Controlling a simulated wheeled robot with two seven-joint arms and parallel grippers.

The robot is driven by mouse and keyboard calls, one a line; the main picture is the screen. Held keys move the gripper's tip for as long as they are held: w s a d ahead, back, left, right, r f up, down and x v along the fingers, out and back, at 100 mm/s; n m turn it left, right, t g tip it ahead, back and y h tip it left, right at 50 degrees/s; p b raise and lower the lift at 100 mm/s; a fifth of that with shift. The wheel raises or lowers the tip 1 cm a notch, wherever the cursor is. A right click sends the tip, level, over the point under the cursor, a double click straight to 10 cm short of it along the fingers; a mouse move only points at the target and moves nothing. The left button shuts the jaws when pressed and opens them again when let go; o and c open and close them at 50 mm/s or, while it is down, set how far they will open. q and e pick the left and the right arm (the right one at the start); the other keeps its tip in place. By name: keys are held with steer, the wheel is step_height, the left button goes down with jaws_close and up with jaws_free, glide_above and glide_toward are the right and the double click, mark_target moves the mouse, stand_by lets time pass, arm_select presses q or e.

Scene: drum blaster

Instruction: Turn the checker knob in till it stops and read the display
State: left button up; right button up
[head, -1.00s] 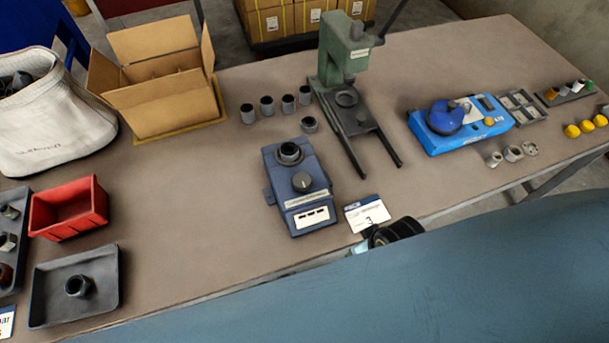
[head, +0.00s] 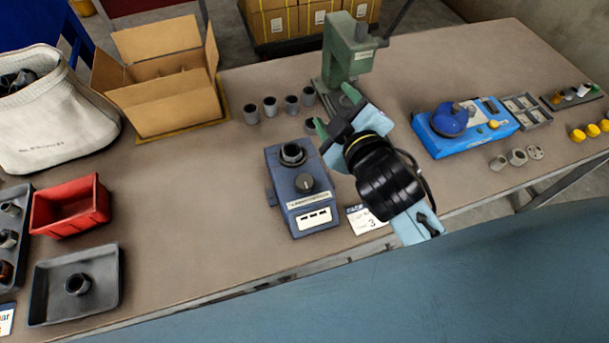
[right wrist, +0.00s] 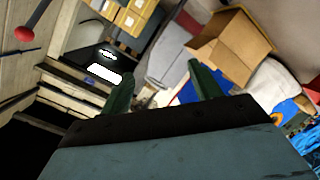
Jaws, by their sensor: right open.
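The checker (head: 298,187) is a dark blue box on the bench, with a dark round knob (head: 304,183) on its top. A ring-shaped part (head: 292,153) sits at its far end. The white display panel (head: 313,218) is on the near face; its marks are too small to read. My right gripper (head: 334,112) is open and empty, raised above the bench to the right of the checker and apart from the knob. Its green-tipped fingers also show in the right wrist view (right wrist: 160,82), which does not show the checker. My left gripper is not in view.
A green press (head: 348,55) stands behind my right gripper. Several grey cylinders (head: 270,107) stand behind the checker. A card marked 3 (head: 364,219) lies to its right. A blue device (head: 465,130) is farther right.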

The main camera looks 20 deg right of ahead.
steer(key=w+a+r+n+t+y, duration=0.2)
steer(key=a+r+n+t+y, duration=0.3)
steer(key=a+r+n+y, duration=0.7)
steer(key=s+a+r+n+g+y, duration=0.1)
steer(key=s+a+n+g+y, duration=0.4)
steer(key=n+g, duration=0.6)
steer(key=s+a+n+g+y, duration=0.35)
steer(key=a+n+g, duration=0.3)
steer(key=n, duration=0.95)
steer(key=n+g+h, duration=0.3)
steer(key=n+h, duration=1.2)
steer(key=h, duration=0.6)
glide_toward(304, 180)
step_height(304, 180, down, 9)
steer(key=shift+s+d+r, duration=0.1)
steer(key=shift+d+r, duration=0.05)
